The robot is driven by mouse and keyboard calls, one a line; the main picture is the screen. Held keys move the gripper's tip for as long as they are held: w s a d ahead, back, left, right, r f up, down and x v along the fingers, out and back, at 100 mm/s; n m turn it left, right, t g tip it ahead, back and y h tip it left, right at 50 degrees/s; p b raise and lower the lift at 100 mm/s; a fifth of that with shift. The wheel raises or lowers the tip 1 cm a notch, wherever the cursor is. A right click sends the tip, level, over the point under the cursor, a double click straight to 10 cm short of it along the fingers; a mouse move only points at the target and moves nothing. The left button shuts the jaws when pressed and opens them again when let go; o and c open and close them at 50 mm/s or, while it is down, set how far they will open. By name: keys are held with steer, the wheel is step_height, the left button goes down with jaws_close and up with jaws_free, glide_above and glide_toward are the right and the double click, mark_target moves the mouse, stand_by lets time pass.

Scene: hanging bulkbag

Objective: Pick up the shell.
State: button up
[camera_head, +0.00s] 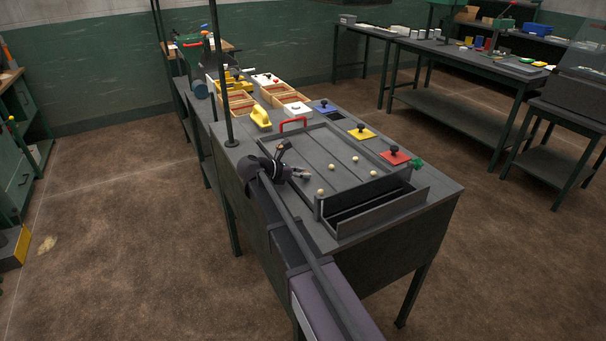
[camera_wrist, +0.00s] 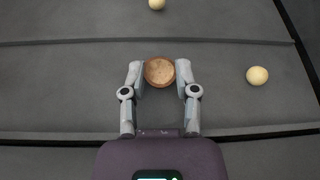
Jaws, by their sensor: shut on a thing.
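The shell (camera_wrist: 159,72) is a small round brown piece, seen from above in the wrist view. It sits between the two fingertips of my gripper (camera_wrist: 160,80), with one finger against its left side and one against its right. In the head view my gripper (camera_head: 300,174) is low over the grey slatted panel on the workbench, near its left edge. The shell is too small or too hidden to make out there. I cannot tell whether it touches the panel.
Pale balls lie near my gripper, one to the right (camera_wrist: 257,75) and one ahead (camera_wrist: 157,4). A dark open trough (camera_head: 372,205) stands at the panel's near end. A red handle (camera_head: 293,122) stands at its far end. Black-knobbed coloured plates, including a red one (camera_head: 396,156), line the right side.

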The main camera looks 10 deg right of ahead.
steer(key=shift+r+p, duration=4.75)
steer(key=shift+r, duration=0.1)
steer(key=shift+d, duration=0.1)
